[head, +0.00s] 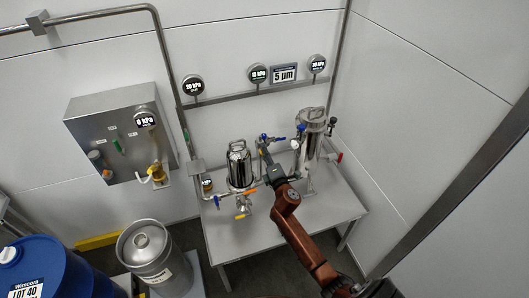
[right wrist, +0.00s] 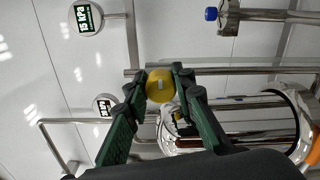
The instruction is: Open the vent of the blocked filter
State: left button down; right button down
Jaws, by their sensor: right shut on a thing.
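A short steel filter housing (head: 240,168) stands at the left of the bench, and a taller steel filter housing (head: 314,135) stands at the right. My right gripper (head: 263,143) is beside the short housing, between the two. In the right wrist view, my right gripper (right wrist: 160,84) is shut on a round yellow knob (right wrist: 159,86). A shiny steel housing (right wrist: 270,125) lies just beyond and right of it. The knob is not clear in the head view, and I cannot tell whether it is turned. My left gripper is out of view.
Round gauges (head: 193,86) and a 5 µm sign (head: 284,73) are on the wall. The bench front is clear.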

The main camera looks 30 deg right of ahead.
jog(key=shift+f, duration=0.1)
dwell(0.4)
jog(key=c, duration=1.6)
grip_release()
jog(key=v, duration=1.2)
jog(key=shift+a, duration=0.1)
